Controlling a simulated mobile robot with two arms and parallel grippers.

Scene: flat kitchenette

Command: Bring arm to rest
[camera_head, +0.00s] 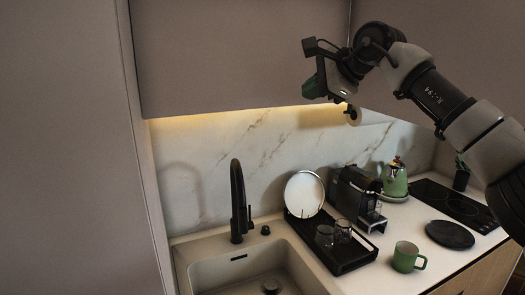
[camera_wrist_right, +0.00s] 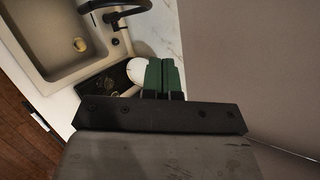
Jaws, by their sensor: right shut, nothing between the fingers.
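My right gripper (camera_head: 314,88) is raised high in front of the upper cabinets, well above the counter, at the end of my right arm coming in from the right. Its green fingers are close together and nothing is between them; they also show in the right wrist view (camera_wrist_right: 163,77). The fingers touch nothing on the counter. My left gripper is not in view.
Below are a sink (camera_head: 250,262) with a black faucet (camera_head: 237,200), a black drying rack (camera_head: 345,262) with a white plate (camera_head: 304,194) and glasses, a coffee machine (camera_head: 352,194), a green kettle (camera_head: 395,181), a green mug (camera_head: 404,257) and a dark round plate (camera_head: 450,235).

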